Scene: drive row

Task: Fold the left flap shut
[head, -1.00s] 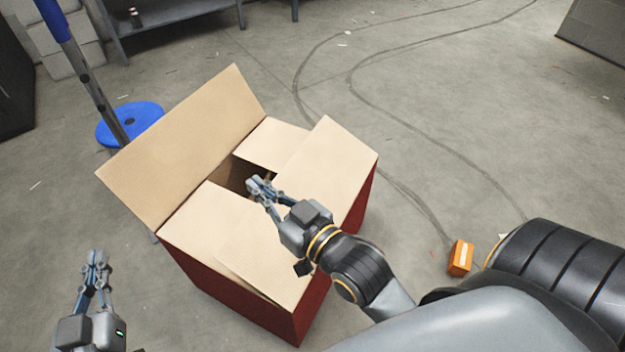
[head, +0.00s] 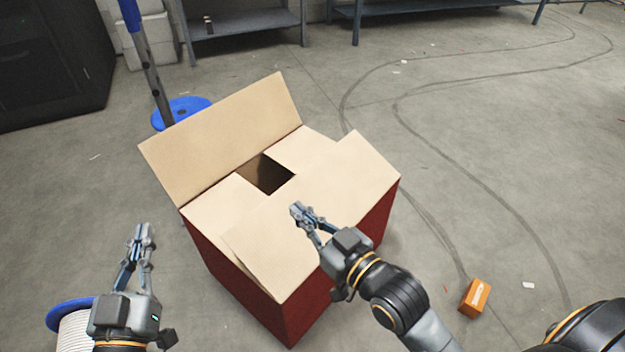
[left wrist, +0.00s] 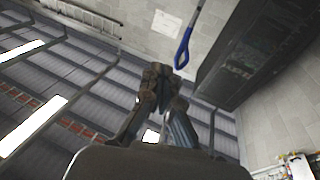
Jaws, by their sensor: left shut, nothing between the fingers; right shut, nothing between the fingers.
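A red cardboard box (head: 238,276) with tan flaps stands on the floor in the middle of the head view. Its left flap (head: 222,135) stands up, tilted outward. The far flap (head: 300,150) and near flap (head: 234,207) lie folded inward, and the right flap (head: 330,208) lies low over the near side of the opening. A dark gap shows between them. My right gripper (head: 297,210) is shut and empty above the right flap; contact is unclear. My left gripper (head: 141,230) is shut and empty, left of the box. Its fingers (left wrist: 163,75) also show in the left wrist view.
A blue-handled pole (head: 147,62) and a blue disc (head: 182,112) are behind the left flap. An orange block (head: 475,298) lies on the floor at right. A blue-rimmed spool (head: 70,318) is at lower left. Shelves (head: 245,22) stand behind; the floor at right is mostly clear.

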